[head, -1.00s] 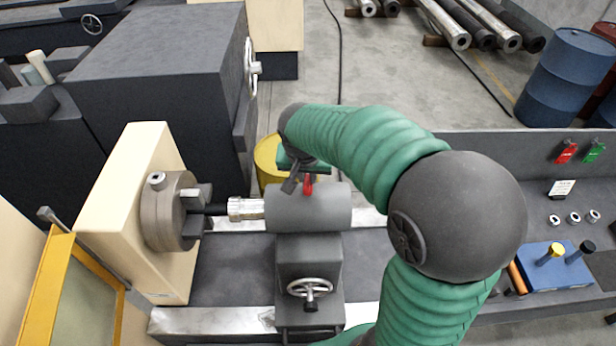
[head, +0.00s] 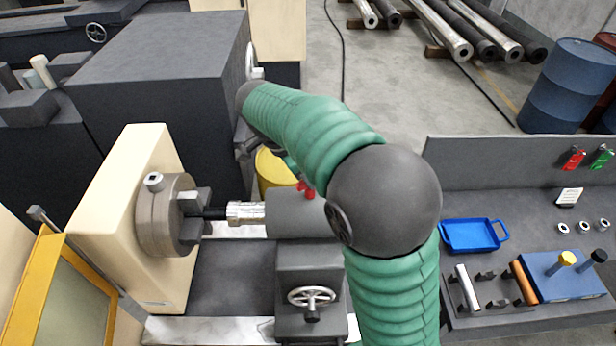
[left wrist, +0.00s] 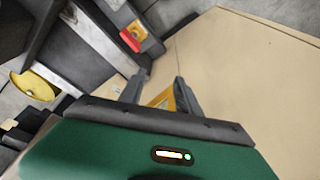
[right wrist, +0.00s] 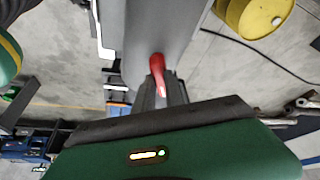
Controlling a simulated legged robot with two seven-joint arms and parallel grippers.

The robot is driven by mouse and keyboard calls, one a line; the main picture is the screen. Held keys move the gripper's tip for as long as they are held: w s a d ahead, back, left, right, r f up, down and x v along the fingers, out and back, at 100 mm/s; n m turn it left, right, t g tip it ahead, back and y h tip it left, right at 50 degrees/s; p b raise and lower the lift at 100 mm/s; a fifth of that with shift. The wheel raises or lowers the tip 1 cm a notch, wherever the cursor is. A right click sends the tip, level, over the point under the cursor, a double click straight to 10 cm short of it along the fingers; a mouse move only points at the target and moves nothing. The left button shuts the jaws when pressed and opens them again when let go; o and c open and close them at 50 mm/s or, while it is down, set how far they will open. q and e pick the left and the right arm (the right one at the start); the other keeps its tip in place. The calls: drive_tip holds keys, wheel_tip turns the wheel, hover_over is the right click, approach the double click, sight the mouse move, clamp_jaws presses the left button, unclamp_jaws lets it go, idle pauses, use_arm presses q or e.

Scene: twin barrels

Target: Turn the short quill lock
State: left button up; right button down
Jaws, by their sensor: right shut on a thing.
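The short quill lock is a red lever (head: 306,189) on top of the grey tailstock barrel (head: 290,214). It also shows in the right wrist view (right wrist: 156,66), where my right gripper (right wrist: 160,84) has its fingers closed around it. In the head view my right arm and wrist hide most of that gripper. My left gripper (left wrist: 156,88) is seen only in its own wrist view, with its fingers apart and nothing between them.
A chuck (head: 165,215) stands left of the bright quill (head: 246,212), and a handwheel (head: 312,296) is on the tailstock front. A blue tray (head: 470,236) and a blue box (head: 560,277) lie on the bench at right. A yellow barrel (right wrist: 256,14) stands behind.

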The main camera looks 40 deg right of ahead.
drive_tip(key=m, duration=0.2)
drive_tip(key=m+g+p, duration=0.1)
drive_tip(key=m+y, duration=0.1)
drive_tip(key=m, duration=0.1)
drive_tip(key=shift+w+d+r+m+g+p, duration=0.1)
drive_tip(key=shift+w+r+m+g+p, duration=0.1)
drive_tip(key=shift+w+m+g+p, duration=0.15)
drive_tip(key=shift+s, duration=0.1)
idle(0.3)
drive_tip(key=c, duration=1.5)
unclamp_jaws()
drive_tip(key=shift+c, duration=0.2)
drive_tip(key=shift+o, duration=0.7)
drive_tip(key=shift+f, duration=0.15)
drive_tip(key=v, duration=1.7)
drive_tip(key=shift+w+p, duration=0.3)
drive_tip(key=shift+p, duration=0.1)
drive_tip(key=shift+f, duration=0.25)
